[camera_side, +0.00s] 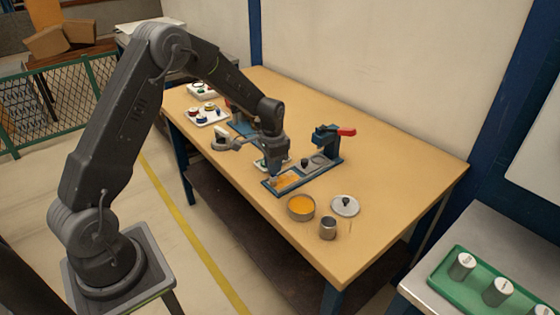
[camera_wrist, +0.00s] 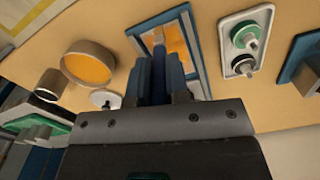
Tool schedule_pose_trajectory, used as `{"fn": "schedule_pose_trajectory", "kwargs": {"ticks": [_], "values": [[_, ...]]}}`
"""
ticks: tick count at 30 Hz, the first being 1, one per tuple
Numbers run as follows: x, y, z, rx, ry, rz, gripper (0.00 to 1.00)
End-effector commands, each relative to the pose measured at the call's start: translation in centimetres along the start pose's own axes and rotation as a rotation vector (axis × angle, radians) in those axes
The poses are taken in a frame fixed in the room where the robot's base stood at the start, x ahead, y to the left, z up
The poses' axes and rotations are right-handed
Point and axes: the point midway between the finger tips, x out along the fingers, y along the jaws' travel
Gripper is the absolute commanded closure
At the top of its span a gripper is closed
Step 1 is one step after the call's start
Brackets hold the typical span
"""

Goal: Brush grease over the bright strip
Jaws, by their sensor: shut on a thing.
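A blue-framed fixture (camera_side: 305,178) lies on the table. Its near end holds the bright strip, with orange grease (camera_side: 287,181) over much of it. In the wrist view the strip shows inside the blue frame (camera_wrist: 190,40), part orange (camera_wrist: 176,42) and part pale grey. My gripper (camera_side: 273,165) is low beside the fixture's near end. In the wrist view my gripper (camera_wrist: 165,88) is shut on a slim thing, probably the brush (camera_wrist: 158,38), whose end shows over the strip. Most of it is hidden, and I cannot tell whether it touches. An open tin of orange grease (camera_side: 301,207) stands near.
A round lid (camera_side: 345,206) and a metal cup (camera_side: 328,228) stand by the tin. A red-handled clamp (camera_side: 335,135) rises at the fixture's far end. A white tray with dials (camera_wrist: 245,40) is close to the fixture. The table's right part is clear.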

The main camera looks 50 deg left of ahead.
Motion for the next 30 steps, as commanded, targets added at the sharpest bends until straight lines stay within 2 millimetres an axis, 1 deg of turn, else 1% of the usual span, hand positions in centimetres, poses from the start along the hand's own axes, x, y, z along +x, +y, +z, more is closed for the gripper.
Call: {"fn": "schedule_pose_trajectory", "kwargs": {"ticks": [3, 6, 9, 30], "values": [[0.0, 0.1, 1.0, -0.001, 0.0, 0.0, 1.0], [0.0, -0.9, 1.0, -0.002, 0.001, 0.0, 1.0], [0.0, -1.0, -0.1, 0.001, 0.001, 0.0, 1.0], [0.0, -2.4, -6.3, 0.002, 0.001, 0.0, 1.0]]}}
